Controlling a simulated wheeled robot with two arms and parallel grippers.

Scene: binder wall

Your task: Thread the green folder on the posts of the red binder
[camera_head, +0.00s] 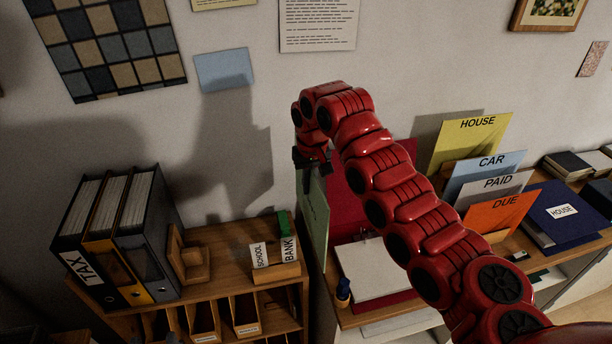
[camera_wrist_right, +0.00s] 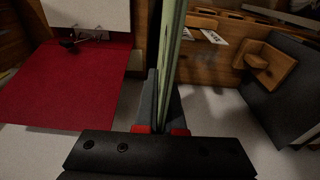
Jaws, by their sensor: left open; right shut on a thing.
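The green folder (camera_head: 315,222) hangs upright, edge-on, from my right gripper (camera_head: 313,165), which is shut on its upper part. In the right wrist view the folder (camera_wrist_right: 173,45) stands as a thin edge between the fingers of the right gripper (camera_wrist_right: 163,112). The red binder lies open to the right of the folder, its red cover (camera_head: 343,205) raised against the wall and white sheets (camera_head: 385,272) in front. In the right wrist view the red cover (camera_wrist_right: 70,90) and metal posts (camera_wrist_right: 82,38) show, apart from the folder. My right arm hides part of the binder. My left gripper is not in view.
A wooden organizer with SCHOOL and BANK cards (camera_head: 275,268) stands to the left of the folder, close to it. A small blue object (camera_head: 343,291) sits beside the sheets. Labelled folders (camera_head: 480,160) stand at right.

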